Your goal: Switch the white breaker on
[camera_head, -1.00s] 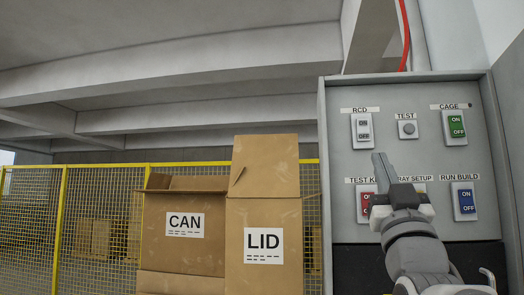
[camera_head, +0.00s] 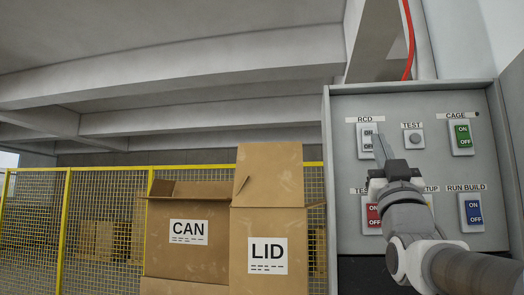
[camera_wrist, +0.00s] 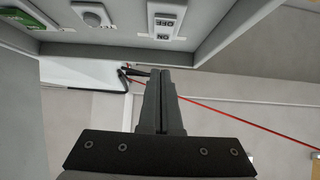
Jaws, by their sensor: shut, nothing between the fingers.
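The white breaker (camera_head: 366,133) is at the upper left of the grey panel, under the label RCD, with ON above OFF. My gripper (camera_head: 380,145) is shut and empty, and its fingertips overlap the breaker's lower right in the head view. In the wrist view the white breaker (camera_wrist: 166,18) appears upside down at the top, and my shut fingertips (camera_wrist: 160,74) show apart from it. I cannot tell which way its rocker is tilted.
A grey TEST button (camera_head: 413,139), a green CAGE breaker (camera_head: 462,137), a red breaker (camera_head: 373,216) and a blue RUN BUILD breaker (camera_head: 473,212) share the panel. My arm hides its lower middle. The panel's raised frame (camera_head: 328,200) edges it. Cardboard boxes (camera_head: 268,195) stand left.

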